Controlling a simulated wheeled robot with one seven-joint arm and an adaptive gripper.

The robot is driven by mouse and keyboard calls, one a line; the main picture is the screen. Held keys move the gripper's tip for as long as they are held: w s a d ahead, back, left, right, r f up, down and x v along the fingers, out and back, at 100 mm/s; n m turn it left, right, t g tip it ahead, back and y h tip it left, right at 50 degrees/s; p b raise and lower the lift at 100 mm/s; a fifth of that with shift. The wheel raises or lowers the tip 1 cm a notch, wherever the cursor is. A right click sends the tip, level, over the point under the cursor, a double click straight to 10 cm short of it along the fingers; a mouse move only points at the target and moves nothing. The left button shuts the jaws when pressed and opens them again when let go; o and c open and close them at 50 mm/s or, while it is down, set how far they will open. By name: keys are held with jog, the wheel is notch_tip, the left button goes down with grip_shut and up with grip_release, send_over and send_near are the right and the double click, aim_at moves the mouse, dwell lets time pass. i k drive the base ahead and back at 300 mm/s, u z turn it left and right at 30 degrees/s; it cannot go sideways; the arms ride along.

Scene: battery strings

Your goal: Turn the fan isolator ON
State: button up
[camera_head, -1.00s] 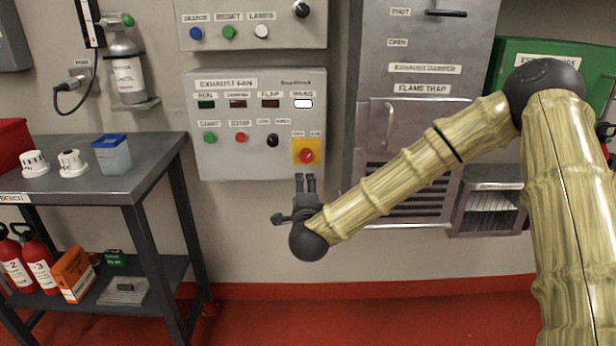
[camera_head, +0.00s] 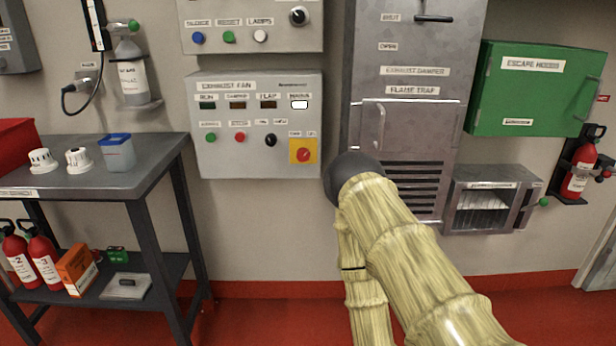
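The exhaust fan panel (camera_head: 235,158) is a grey box on the wall. Its isolator is a red rotary knob (camera_head: 304,155) on a yellow square plate (camera_head: 297,145) at the lower right of the panel. Small lettering above the knob is too blurred to read. The MAINS lamp (camera_head: 299,105) looks lit white; the other indicator windows look dark. My arm is to the right of and below the panel, with its dark elbow joint close to the panel's lower right edge. My gripper is not in view.
A dark metal bench (camera_head: 110,178) stands at the left with white caps and a blue-lidded tub. The flame trap cabinet (camera_head: 410,135) is right of the panel, partly behind my arm. A green escape hoods box (camera_head: 530,90) hangs at the right. Wall below the panel is clear.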

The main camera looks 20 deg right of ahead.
aim_at(303, 155)
jog(key=k, duration=1.15)
jog(key=u, duration=0.65)
jog(key=i, duration=0.55)
jog(key=u, duration=0.75)
jog(key=i, duration=0.65)
jog(key=z, duration=0.6)
jog(key=i, duration=0.8)
jog(key=z, duration=0.85)
